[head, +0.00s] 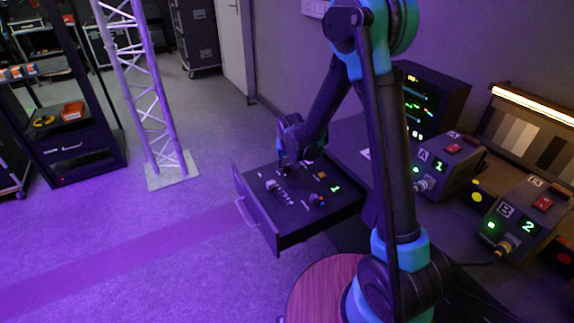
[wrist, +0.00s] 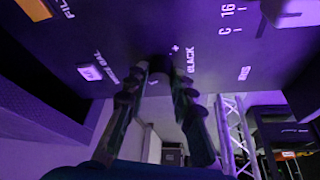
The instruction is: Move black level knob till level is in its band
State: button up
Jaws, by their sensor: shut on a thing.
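The control panel drawer (head: 262,211) stands pulled out, with small knobs, sliders and lit keys on its top. My gripper (head: 286,168) is at the drawer's far left part in the head view. In the wrist view my gripper (wrist: 162,82) has a finger on each side of the dark black level knob (wrist: 160,67), next to the label BLACK, and is shut on it. The knob is mostly hidden between the fingertips. The monitor (head: 425,105) shows green, red and yellow marks; my arm covers part of it, and the level reading is too small to tell.
In the wrist view a pale key (wrist: 92,72) lies beside WHITE BAL, left of the fingers. Boxes A (head: 443,163) and B (head: 522,218) stand right of my arm. A truss tower (head: 140,85) stands on open floor at left.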

jog(key=shift+n, duration=0.3)
grip_shut()
jog(key=n+y, duration=0.1)
jog(key=n, duration=0.1)
jog(key=shift+d+n+g, duration=0.1)
jog(key=shift+n+g, duration=0.2)
jog(key=shift+n, duration=0.1)
jog(key=shift+w+n+g+y, duration=0.1)
jog(key=shift+n+g+y, duration=0.5)
jog(key=shift+n, duration=1.2)
jog(key=o, duration=1)
grip_release()
jog(key=v, duration=1.2)
jog(key=shift+d, duration=0.15)
